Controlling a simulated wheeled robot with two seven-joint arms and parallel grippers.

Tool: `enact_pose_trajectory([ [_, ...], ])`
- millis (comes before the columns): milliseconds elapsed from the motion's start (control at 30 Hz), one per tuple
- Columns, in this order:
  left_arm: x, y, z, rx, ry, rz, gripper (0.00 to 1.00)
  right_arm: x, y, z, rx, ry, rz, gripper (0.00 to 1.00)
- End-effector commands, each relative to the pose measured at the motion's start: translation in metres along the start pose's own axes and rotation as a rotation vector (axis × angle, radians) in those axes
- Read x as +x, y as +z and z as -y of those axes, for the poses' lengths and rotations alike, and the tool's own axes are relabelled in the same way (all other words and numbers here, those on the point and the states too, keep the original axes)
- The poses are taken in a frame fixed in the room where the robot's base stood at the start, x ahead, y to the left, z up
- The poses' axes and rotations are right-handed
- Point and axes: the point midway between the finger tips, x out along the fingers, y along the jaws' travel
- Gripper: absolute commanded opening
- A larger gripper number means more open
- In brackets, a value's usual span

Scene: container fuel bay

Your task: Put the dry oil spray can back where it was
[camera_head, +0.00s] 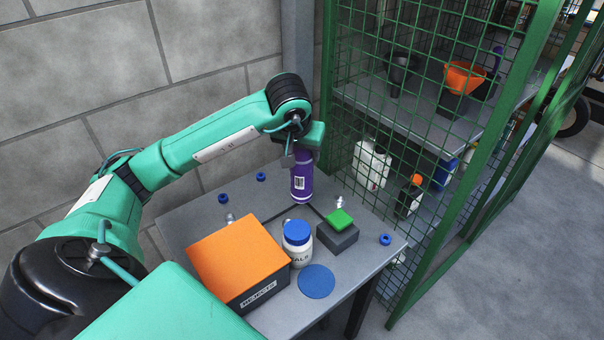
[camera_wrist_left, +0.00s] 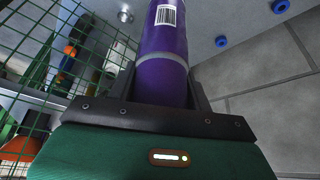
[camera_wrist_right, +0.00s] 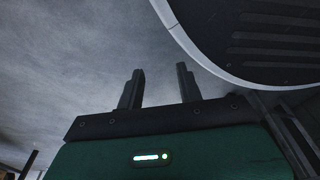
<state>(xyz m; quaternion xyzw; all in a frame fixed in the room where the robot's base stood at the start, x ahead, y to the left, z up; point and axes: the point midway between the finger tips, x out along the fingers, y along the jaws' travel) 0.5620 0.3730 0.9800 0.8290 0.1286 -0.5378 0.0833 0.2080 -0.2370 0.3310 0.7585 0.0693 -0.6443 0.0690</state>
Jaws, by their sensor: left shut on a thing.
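The spray can is a purple cylinder (camera_head: 302,178) with a white barcode label, in the head view above the back of the grey table. My left gripper (camera_head: 304,150) is shut on its upper part. The can hangs roughly upright. In the left wrist view the purple can (camera_wrist_left: 166,50) stands between the two dark fingers of the left gripper (camera_wrist_left: 165,90). I cannot tell whether its lower end touches the table. My right gripper (camera_wrist_right: 158,88) shows only in the right wrist view, with its fingers apart and nothing between them.
The grey table (camera_head: 190,222) holds an orange-topped box (camera_head: 238,250), a white jar with blue lid (camera_head: 297,240), a blue disc (camera_head: 316,281), a green-topped grey block (camera_head: 338,232) and several blue rings. A green mesh cage (camera_head: 400,150) stands to the right, a block wall (camera_head: 130,100) behind.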

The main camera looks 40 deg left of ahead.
Motion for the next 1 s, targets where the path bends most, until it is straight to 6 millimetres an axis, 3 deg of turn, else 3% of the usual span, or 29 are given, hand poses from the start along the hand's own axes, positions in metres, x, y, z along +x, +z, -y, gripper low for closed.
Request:
enact_pose_trajectory([
  [200,0.029,0.013,-0.001,0.000,0.002,0.002,0.00,0.001,0.004,-0.001,-0.002,0.001,-0.001,0.36],
  [467,0.042,0.019,0.000,-0.001,0.001,0.000,0.00,0.004,0.009,-0.001,-0.003,0.001,0.005,0.36],
  [700,0.067,0.030,-0.001,0.000,0.002,0.000,0.00,0.005,0.006,-0.002,-0.003,0.003,-0.004,0.36],
  [1000,0.071,0.031,0.000,0.000,0.001,-0.002,0.00,0.008,0.008,-0.003,-0.004,0.004,-0.003,0.36],
])
